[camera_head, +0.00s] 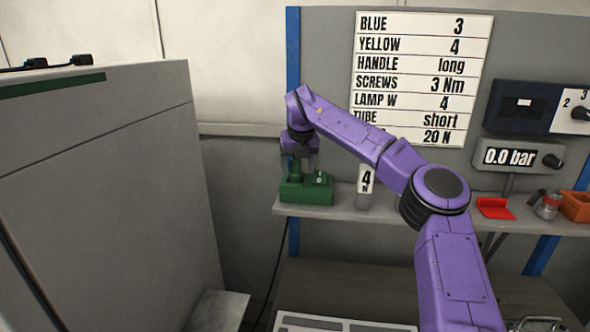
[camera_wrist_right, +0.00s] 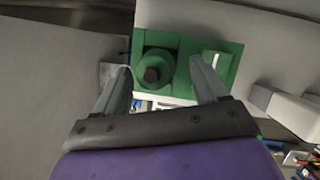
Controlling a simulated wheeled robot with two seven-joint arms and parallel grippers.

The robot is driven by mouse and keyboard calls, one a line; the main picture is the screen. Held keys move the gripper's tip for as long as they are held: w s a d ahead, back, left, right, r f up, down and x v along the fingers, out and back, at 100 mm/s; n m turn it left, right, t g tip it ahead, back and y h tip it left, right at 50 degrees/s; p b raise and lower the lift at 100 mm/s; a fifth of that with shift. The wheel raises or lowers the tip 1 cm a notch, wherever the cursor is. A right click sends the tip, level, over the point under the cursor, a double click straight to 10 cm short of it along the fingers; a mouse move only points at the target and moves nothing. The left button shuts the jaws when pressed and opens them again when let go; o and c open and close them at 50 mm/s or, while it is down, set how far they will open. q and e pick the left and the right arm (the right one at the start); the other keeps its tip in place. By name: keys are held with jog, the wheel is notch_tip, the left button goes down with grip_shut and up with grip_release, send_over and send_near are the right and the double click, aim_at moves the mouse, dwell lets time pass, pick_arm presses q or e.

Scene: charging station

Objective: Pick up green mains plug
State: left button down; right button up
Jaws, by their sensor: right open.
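The green mains plug appears to be the round green piece with a dark centre (camera_wrist_right: 152,73) in the right wrist view. It stands on a green block (camera_wrist_right: 190,46), which also shows on the shelf in the head view (camera_head: 306,190). In the head view the upright green piece (camera_head: 296,168) is partly covered by my gripper. My right gripper (camera_head: 307,167) is directly above the block. In the right wrist view its two fingers (camera_wrist_right: 160,70) are apart, one to each side of the plug. I cannot tell whether they touch it. My left gripper is not in view.
The grey shelf (camera_head: 340,213) also bears a grey holder marked 4 (camera_head: 365,187), a red piece (camera_head: 495,208) and an orange box (camera_head: 577,206). A sign (camera_head: 424,75) hangs behind my right arm. A tall grey cabinet (camera_head: 100,180) stands at the left.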

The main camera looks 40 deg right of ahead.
jog(key=shift+w+d+f, duration=0.15)
jog(key=shift+w+f, duration=0.35)
jog(key=shift+f, duration=0.6)
jog(key=shift+r, duration=0.1)
jog(key=shift+s, duration=0.15)
jog(key=shift+c, duration=1)
jog(key=c, duration=1)
